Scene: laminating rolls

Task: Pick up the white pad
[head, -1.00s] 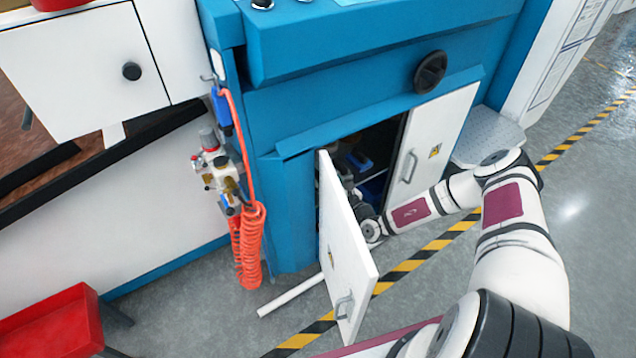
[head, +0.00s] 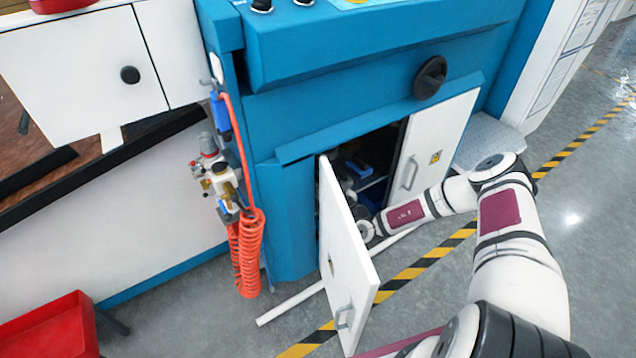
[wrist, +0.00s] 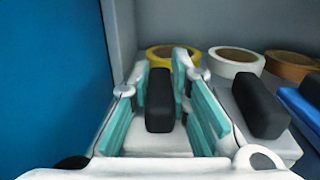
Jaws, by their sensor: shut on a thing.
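In the wrist view, my gripper (wrist: 160,68) has its teal-lined fingers on either side of a white pad (wrist: 156,142) with a black block-shaped handle (wrist: 159,100) on top. It is shut on this pad. A second pale pad (wrist: 285,146) with a black handle (wrist: 262,104) lies to its right. In the head view, my arm reaches into the open cabinet (head: 375,140), and the pad cannot be made out there.
A yellow tape roll (wrist: 172,56), a white roll (wrist: 237,60) and a brown roll (wrist: 290,66) stand behind the pads. A blue item (wrist: 302,108) lies at right. A blue wall (wrist: 55,90) is close on the left. The cabinet's open white door (head: 345,255) stands beside my arm.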

